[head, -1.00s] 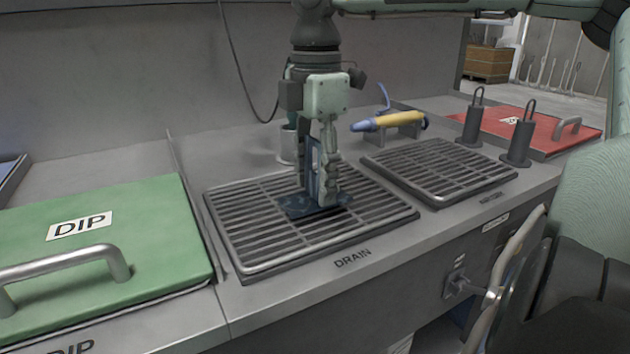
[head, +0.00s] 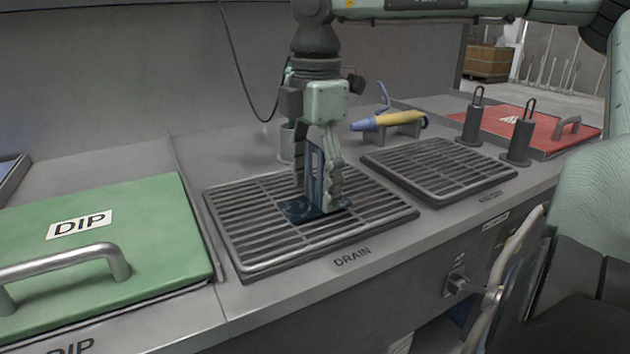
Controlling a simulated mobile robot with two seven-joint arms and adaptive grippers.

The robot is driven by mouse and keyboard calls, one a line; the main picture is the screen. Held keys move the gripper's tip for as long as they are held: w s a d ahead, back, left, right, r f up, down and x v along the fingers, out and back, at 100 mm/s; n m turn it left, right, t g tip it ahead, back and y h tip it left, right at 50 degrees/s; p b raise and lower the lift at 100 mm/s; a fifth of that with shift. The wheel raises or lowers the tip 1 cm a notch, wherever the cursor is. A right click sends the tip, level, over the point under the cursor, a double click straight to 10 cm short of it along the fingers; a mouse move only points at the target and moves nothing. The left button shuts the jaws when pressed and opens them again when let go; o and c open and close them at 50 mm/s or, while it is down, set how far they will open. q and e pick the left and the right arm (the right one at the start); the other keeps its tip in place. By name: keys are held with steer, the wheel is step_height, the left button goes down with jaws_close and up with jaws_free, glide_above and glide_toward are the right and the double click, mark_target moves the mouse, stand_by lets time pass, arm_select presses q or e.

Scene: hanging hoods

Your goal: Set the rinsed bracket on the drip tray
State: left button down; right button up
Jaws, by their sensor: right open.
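The bracket (head: 316,185) is dark blue, with a flat base plate and an upright plate. It stands upright, its base on the slatted drip tray (head: 243,262) labelled DRAIN, near the tray's middle. My right gripper (head: 317,203) points straight down over the tray. Its fingers are open, one on each side of the upright plate, with the tips close above the base. The fingers hide part of the bracket, and I cannot tell whether either one still touches it. My left gripper is not in view.
A second slatted tray (head: 437,168) lies to the right. A green DIP lid (head: 150,215) with a raised handle is at the left. Behind are a metal cup (head: 287,146) and a yellow-and-blue nozzle (head: 400,120). Two dark posts (head: 521,140) stand before a red lid (head: 545,125).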

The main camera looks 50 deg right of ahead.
mark_target(315, 145)
steer(key=shift+d+r, duration=0.1)
steer(key=shift+r, duration=0.35)
step_height(315, 145, up, 10)
steer(key=shift+r, duration=0.5)
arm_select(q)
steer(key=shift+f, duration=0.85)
arm_select(e)
steer(key=shift+r, duration=0.1)
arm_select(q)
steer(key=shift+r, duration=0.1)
